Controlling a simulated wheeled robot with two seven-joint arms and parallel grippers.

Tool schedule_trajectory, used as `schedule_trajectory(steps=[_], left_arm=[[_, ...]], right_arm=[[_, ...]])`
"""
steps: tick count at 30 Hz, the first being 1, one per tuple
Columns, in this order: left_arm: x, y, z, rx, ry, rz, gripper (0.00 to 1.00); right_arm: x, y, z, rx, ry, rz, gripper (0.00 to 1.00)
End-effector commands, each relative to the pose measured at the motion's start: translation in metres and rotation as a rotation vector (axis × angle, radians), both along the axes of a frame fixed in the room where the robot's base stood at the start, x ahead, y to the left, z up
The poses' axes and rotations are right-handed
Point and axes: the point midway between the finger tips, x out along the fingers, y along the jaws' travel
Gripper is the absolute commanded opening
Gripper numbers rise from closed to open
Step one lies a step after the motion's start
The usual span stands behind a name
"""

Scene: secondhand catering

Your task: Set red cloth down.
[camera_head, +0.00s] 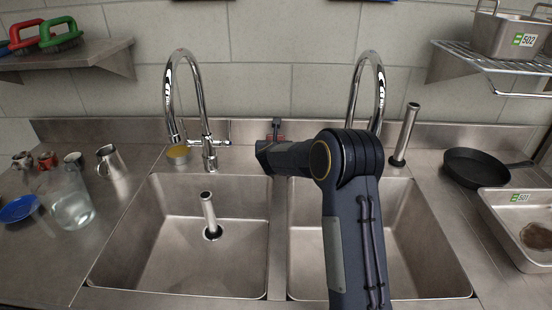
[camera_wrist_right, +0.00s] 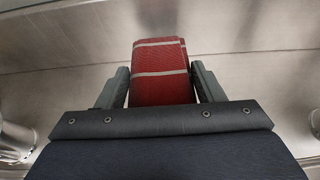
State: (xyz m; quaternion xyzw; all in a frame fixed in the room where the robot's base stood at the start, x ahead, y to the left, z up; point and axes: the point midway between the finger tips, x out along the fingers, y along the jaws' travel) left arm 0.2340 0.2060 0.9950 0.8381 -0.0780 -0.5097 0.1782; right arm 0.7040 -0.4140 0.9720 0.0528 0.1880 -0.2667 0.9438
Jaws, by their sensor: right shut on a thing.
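The red cloth (camera_wrist_right: 160,72) is folded, with pale stripes, and sits between the two fingers of my right gripper (camera_wrist_right: 162,86) in the right wrist view. The fingers press on its two sides. In the head view my right gripper (camera_head: 276,130) is at the back of the sink unit, between the two taps, and mostly hidden behind my own arm. My left gripper is not in view.
Two sink basins, left (camera_head: 150,235) and right (camera_head: 415,240), lie in front. Two curved taps, left (camera_head: 172,95) and right (camera_head: 380,95), stand close by. A glass jug (camera_head: 72,205) stands far left.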

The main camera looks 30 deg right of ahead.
Motion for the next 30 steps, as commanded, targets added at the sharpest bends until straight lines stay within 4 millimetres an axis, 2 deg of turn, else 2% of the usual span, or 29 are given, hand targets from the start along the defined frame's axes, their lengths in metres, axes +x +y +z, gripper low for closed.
schedule_trajectory(steps=[10, 22, 23, 27, 30], left_arm=[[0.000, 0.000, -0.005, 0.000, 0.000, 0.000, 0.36], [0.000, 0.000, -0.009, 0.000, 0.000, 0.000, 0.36], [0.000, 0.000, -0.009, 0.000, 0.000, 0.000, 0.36], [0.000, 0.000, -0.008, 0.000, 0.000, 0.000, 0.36], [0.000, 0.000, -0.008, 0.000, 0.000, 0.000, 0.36]], right_arm=[[0.000, 0.000, -0.042, 0.000, 0.002, 0.000, 0.36], [0.000, 0.000, -0.047, 0.000, -0.001, 0.000, 0.36], [0.000, 0.000, -0.047, 0.000, -0.001, 0.000, 0.63], [0.000, 0.000, -0.046, 0.000, 0.000, 0.000, 0.81], [0.000, 0.000, -0.046, 0.000, 0.000, 0.000, 0.83]])
